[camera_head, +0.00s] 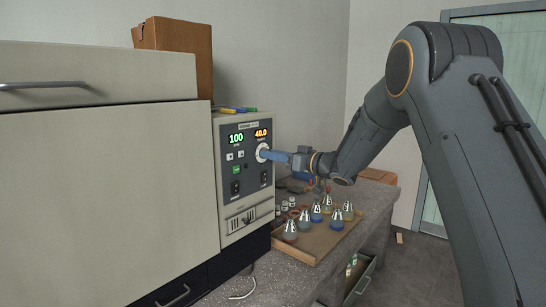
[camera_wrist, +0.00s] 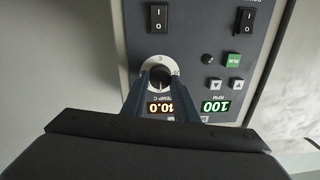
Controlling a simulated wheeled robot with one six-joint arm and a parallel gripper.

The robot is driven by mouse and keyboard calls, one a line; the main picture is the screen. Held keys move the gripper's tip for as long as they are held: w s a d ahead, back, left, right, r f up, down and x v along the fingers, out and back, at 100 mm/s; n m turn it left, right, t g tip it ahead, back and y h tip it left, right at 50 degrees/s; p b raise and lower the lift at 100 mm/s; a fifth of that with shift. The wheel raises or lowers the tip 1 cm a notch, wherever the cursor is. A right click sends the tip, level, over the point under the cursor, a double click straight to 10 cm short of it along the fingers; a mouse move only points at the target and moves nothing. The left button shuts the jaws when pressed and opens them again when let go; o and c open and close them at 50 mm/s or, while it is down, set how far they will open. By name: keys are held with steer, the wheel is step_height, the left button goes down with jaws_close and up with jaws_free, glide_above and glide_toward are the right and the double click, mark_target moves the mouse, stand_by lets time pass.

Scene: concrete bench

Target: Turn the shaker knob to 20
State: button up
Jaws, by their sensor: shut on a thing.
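The shaker's control panel (camera_head: 247,160) faces right in the head view. Its left display (camera_head: 236,138) reads 100 in green and its right display (camera_head: 263,133) reads 40.0 in orange. A round white-rimmed knob (camera_wrist: 160,72) sits below the orange TEMP C display in the wrist view, where the panel appears upside down; the knob also shows in the head view (camera_head: 262,152). My gripper (camera_wrist: 160,82) is shut on the knob, with a finger on each side of it. The fingers partly hide the orange display and the knob's sides. My gripper also shows in the head view (camera_head: 267,154).
A tray (camera_head: 312,250) with several metal-capped flasks stands on the bench below my arm. A large cream cabinet (camera_head: 110,170) stands left of the panel. Two rocker switches (camera_wrist: 158,18) and small buttons (camera_wrist: 235,86) lie near the knob. An open drawer (camera_head: 358,283) is under the bench.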

steer(key=n+b, duration=0.8)
steer(key=n, duration=0.1)
steer(key=n+h+b, duration=0.1)
steer(key=n+b, duration=0.7)
steer(key=n, duration=0.1)
steer(key=shift+s+a+f+n+b, duration=0.1)
steer(key=shift+s+n+b, duration=0.05)
steer(key=shift+n+b, duration=0.25)
stand_by(0.5)
steer(key=o, duration=1.1)
steer(key=shift+c, duration=0.2)
steer(key=v, duration=0.7)
steer(key=shift+s+d+b, duration=0.25)
steer(key=shift+s+b, duration=0.1)
